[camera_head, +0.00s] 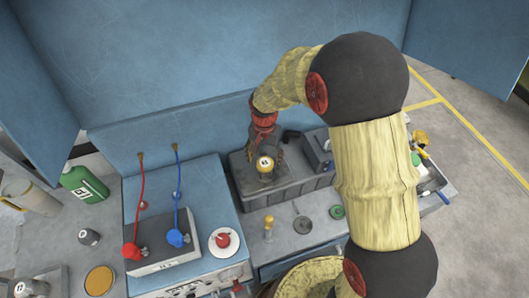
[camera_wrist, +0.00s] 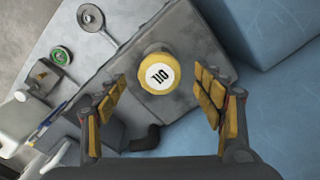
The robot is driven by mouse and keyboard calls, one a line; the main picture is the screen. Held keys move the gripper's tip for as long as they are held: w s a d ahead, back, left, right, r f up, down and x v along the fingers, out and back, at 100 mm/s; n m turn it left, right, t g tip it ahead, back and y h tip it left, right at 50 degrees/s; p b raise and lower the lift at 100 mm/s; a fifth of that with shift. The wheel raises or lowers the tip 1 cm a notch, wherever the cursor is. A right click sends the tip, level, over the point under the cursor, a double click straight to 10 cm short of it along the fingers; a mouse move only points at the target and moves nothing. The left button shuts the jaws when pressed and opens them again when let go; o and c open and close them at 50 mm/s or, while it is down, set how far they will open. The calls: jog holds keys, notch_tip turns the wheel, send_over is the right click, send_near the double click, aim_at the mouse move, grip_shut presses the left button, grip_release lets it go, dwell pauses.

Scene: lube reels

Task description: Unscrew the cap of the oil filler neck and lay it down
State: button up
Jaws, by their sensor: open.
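The yellow oil cap (camera_wrist: 158,73), with a white label reading OIL, sits on top of the grey engine block (camera_wrist: 170,108). In the head view the cap (camera_head: 265,165) shows just in front of my gripper, on the grey block (camera_head: 290,190). My gripper (camera_wrist: 161,85) is open, with its yellow-padded fingers on either side of the cap and gaps to it on both sides. I see no contact. The filler neck under the cap is hidden. In the head view my gripper is dark and partly hidden by the cap and wrist.
A red nozzle (camera_head: 131,251) and a blue nozzle (camera_head: 177,238) rest at left with their hoses. A white dish (camera_head: 223,242) with a red knob is beside them. A green jug (camera_head: 84,185) stands far left. A blue panel (camera_head: 200,135) rises behind the block.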

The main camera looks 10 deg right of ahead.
aim_at(265, 164)
jog(key=shift+f, duration=1.95)
jog(key=c, duration=1.1)
jog(key=shift+c, duration=0.7)
jog(key=n, duration=0.4)
jog(key=shift+d, duration=0.1)
jog(key=shift+n, duration=0.6)
